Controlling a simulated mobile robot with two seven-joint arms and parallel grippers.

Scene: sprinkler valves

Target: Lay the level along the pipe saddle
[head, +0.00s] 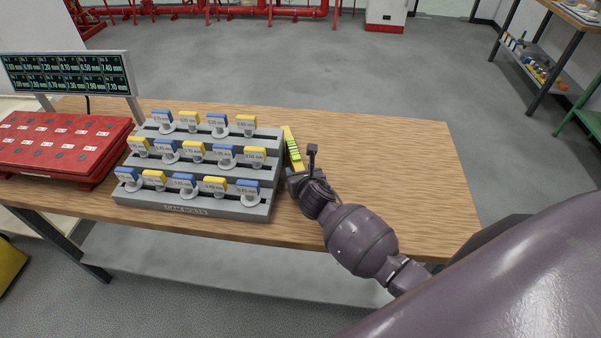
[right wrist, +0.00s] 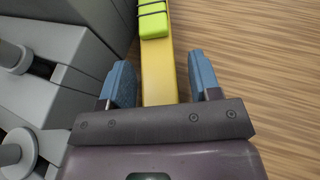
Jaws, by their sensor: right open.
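The level is a thin yellow bar with a bright green block (head: 293,150) on it, just right of the grey stepped rack on the wooden table. My right gripper (head: 298,170) is over the level's near end. In the right wrist view, the level's yellow bar (right wrist: 159,72) runs between the two blue fingertips of my open right gripper (right wrist: 162,82), with a gap on each side. Its near end is hidden behind the gripper body. I cannot make out a pipe saddle in either view. My left gripper is not in view.
The grey rack (head: 190,210) holds several blue and yellow tagged pieces close beside the level. A red tray (head: 60,140) and a display (head: 68,75) stand at left. The table (head: 400,150) is clear at right. A shelf (head: 545,75) stands at the back right.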

